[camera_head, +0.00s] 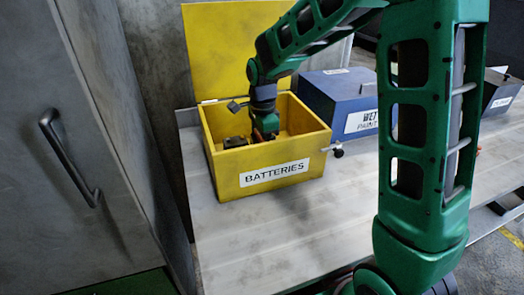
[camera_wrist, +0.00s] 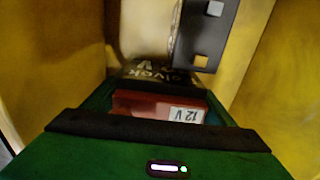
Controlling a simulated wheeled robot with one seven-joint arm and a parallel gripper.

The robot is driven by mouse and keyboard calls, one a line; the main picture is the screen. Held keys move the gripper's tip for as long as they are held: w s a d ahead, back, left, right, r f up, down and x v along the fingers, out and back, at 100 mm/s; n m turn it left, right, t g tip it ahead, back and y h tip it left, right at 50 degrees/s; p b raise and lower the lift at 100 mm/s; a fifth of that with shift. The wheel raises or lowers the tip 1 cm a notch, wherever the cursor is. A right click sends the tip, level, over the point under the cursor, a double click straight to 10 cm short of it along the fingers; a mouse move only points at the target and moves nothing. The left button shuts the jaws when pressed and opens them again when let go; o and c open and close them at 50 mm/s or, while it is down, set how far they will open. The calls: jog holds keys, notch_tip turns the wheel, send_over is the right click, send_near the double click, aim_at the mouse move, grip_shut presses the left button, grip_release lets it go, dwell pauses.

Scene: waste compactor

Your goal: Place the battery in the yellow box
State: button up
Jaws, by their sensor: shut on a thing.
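The yellow box (camera_head: 222,174), labelled BATTERIES, stands on the metal bench with its lid (camera_head: 225,45) raised behind it. My gripper (camera_head: 266,134) reaches down inside the box, and the front wall hides its lower part. In the wrist view it is shut on the battery (camera_wrist: 140,103), which has a red part with a 12 V label and a dark part with lettering beyond. Yellow walls surround it on both sides. The head view does not show clearly whether the battery touches the box floor.
A dark block (camera_head: 236,141) sits in the box left of my gripper; a dark piece with light squares (camera_wrist: 205,35) shows in the wrist view. A blue box (camera_head: 335,90) labelled WET PAINT stands to the right. A grey cabinet (camera_head: 80,120) is at left. The front bench (camera_head: 270,235) is clear.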

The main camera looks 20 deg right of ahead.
jog(key=o, duration=2)
jog(key=shift+o, duration=0.2)
notch_tip(320, 180, up, 11)
jog(key=shift+r, duration=0.55)
